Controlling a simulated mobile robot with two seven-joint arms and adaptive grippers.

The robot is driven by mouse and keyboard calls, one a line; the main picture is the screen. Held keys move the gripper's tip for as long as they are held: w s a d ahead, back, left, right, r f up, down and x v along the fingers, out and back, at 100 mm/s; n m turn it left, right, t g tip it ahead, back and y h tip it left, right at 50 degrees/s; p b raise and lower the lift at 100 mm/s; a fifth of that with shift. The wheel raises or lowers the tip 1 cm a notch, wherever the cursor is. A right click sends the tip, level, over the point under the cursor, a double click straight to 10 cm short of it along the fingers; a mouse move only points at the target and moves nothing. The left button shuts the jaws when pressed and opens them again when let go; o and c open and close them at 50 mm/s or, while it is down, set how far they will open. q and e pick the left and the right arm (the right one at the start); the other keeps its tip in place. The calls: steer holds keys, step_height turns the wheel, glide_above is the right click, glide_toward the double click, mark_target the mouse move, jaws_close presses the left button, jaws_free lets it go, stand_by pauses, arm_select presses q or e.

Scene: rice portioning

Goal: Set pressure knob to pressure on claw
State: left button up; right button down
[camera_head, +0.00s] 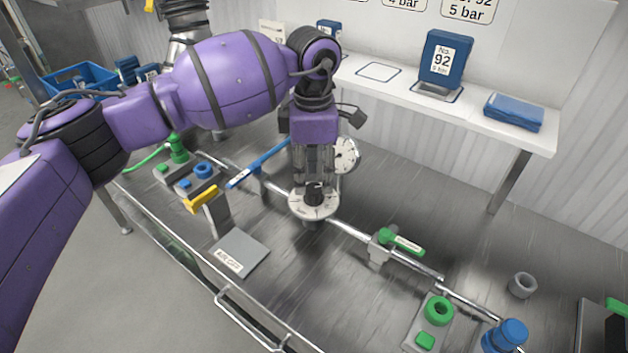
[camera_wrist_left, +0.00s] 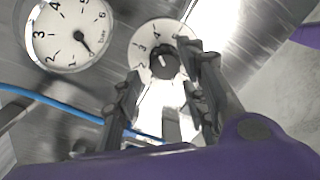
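The black pressure knob (camera_wrist_left: 163,63) sits on a round white dial (camera_head: 300,203) on the steel bench pipe. The wrist view shows numbers 2, 3 and 4 on the dial and a white mark on the knob; which number it points to is unclear. My left gripper (camera_head: 314,186) points down over the dial. In the left wrist view its fingers (camera_wrist_left: 161,66) are apart, one each side of the knob; contact cannot be told. A pressure gauge (camera_head: 346,155) stands beside it; in the wrist view its needle (camera_wrist_left: 85,43) points below the 1. My right gripper is out of view.
A blue block marked No. 92 (camera_head: 445,55) stands on the back shelf, below a sign reading 92, 5 bar (camera_head: 468,10). A green-handled valve (camera_head: 402,242) and a blue lever (camera_head: 257,165) flank the dial. Green (camera_head: 438,310) and blue (camera_head: 505,335) fittings stand front right.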

mark_target(313, 185)
arm_select(q)
steer(key=shift+w+f, duration=0.15)
steer(key=shift+f, duration=1.35)
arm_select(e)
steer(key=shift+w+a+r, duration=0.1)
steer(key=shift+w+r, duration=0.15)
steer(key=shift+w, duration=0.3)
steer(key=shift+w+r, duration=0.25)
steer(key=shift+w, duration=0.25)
arm_select(q)
steer(key=shift+f, duration=0.1)
steer(key=shift+c, duration=0.4)
